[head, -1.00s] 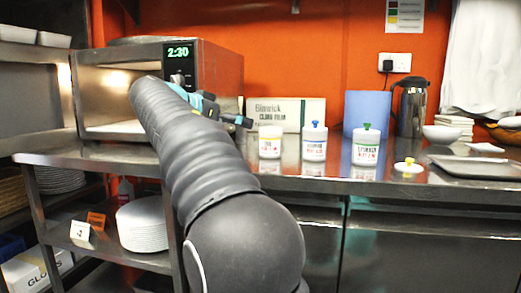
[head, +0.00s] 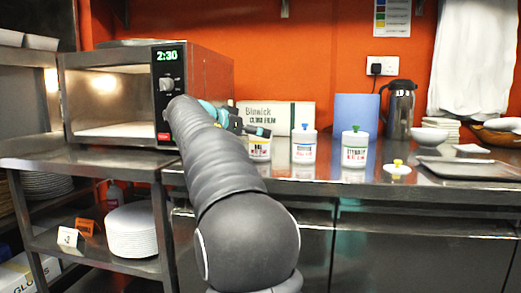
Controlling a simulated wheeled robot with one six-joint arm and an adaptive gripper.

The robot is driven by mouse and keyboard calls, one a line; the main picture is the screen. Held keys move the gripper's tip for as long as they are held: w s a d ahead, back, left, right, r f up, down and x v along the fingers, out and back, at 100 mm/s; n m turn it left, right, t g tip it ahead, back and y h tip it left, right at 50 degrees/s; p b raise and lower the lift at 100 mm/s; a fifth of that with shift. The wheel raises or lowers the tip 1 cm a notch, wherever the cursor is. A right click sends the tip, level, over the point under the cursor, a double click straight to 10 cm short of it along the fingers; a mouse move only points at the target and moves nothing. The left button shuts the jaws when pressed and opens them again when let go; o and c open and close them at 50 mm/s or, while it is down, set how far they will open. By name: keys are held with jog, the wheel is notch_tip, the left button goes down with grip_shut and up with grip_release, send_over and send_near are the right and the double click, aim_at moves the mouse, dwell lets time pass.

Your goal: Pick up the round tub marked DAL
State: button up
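The round tub marked DAL (head: 260,149) stands on the steel counter, leftmost in a row of white tubs. It is white, with dark and red lettering on its label. My gripper (head: 262,132), dark with teal parts, is at the upper left of this tub and overlaps its rim in the picture. I cannot tell whether it touches the tub or how its fingers are set. My dark arm reaches up from the bottom middle.
A blue-knobbed tub (head: 304,146) and a green-knobbed tub (head: 355,148) stand to the right. A yellow-knobbed lid (head: 397,172) and a tray (head: 468,171) lie on the counter (head: 335,187). The microwave (head: 205,85) stands open at left; a film box (head: 290,116) is behind.

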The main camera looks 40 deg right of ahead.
jog(key=x, duration=0.3)
jog(key=shift+d+f, duration=0.1)
jog(key=shift+d, duration=0.05)
jog(key=c, duration=1.4)
jog(key=shift+c, duration=0.2)
notch_tip(320, 180, up, 18)
jog(key=p, duration=0.8)
